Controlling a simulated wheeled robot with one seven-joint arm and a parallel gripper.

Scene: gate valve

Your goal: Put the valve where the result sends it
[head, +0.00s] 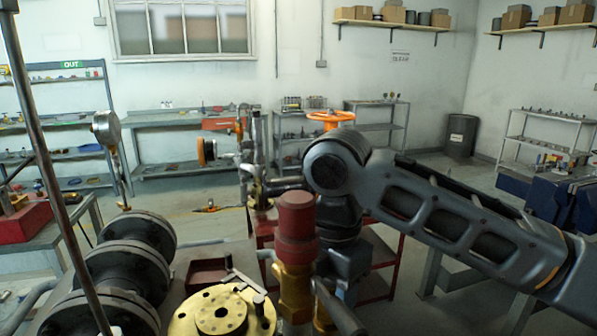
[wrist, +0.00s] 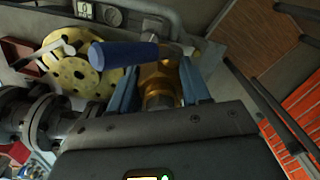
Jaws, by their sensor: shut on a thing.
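My gripper (wrist: 158,85) is shut on a brass valve body (wrist: 158,72), with one blue finger on each side of it. A blue handle (wrist: 125,53) sticks out to the left just above the fingers in the wrist view. In the head view my arm hangs down behind a red-capped brass fitting (head: 296,225), which hides part of the gripper. Whether the held valve rests on something cannot be told. A green sign reading OUT (head: 73,64) hangs on the left shelf rack. No result reading is legible.
A yellow holed flange (head: 190,318) and a black flanged pipe (head: 120,270) stand close on the left. A small red tray (head: 207,271) lies behind the flange. An orange handwheel (head: 330,117) is further back. A wall sign reads CLEAR (head: 400,57). Open floor lies beyond.

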